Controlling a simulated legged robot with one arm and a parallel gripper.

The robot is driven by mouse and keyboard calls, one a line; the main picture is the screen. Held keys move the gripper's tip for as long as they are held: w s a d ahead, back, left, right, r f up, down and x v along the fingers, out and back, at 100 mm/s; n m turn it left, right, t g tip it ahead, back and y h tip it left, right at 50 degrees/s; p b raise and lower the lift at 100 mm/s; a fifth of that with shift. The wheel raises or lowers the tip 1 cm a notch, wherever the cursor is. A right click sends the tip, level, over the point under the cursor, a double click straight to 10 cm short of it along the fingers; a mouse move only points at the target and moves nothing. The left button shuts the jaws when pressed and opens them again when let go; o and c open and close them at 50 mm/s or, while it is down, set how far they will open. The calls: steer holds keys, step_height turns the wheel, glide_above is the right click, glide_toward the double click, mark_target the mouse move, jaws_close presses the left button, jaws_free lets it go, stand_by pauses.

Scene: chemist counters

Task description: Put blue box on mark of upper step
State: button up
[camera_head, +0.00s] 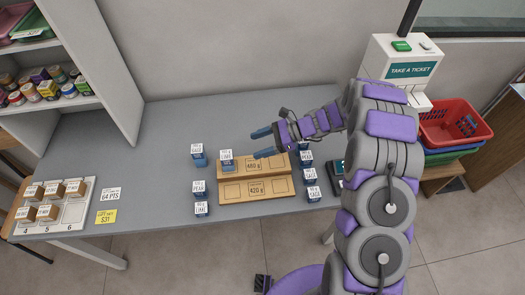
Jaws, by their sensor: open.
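The wooden step stand (290,187) has an upper step (262,167) labelled 480 g and a lower step labelled 420 g. One blue box (227,165) with a white label stands upright at the left end of the upper step. Other blue boxes stand on the counter: one at the back left (200,162), two lower on the left, and several in a column at the right. My gripper (262,143) is open and empty, its blue fingers pointing left above the upper step's back edge, right of the box on the step and apart from it. My arm partly hides the right-hand boxes.
A tray (80,222) with brown boxes lies at the left end of the grey counter (150,160), beside white and yellow cards. A ticket machine (400,62) and a red basket (455,122) are at the right. The counter's middle left is clear.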

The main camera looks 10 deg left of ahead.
steer(key=s+d+r+n+g+h, duration=0.1)
steer(key=s+d+r+n+h, duration=0.25)
steer(key=s+r, duration=0.4)
steer(key=s+d+r+n+h, duration=0.25)
steer(key=s+r+n, duration=0.3)
steer(key=s, duration=0.35)
steer(key=s+d+r+n+t+h, duration=0.1)
steer(key=s+d+r+n+h, duration=0.1)
steer(key=s+d, duration=0.5)
steer(key=s+d+r+n+t+h, duration=0.1)
steer(key=s+d+r+n+h, duration=0.2)
steer(key=s, duration=0.9)
steer(key=d+n+h, duration=0.1)
steer(key=d+h, duration=0.1)
steer(key=d, duration=0.1)
steer(key=shift+s+d+r, duration=0.25)
steer(key=shift+d+r, duration=0.05)
steer(key=shift+d, duration=0.05)
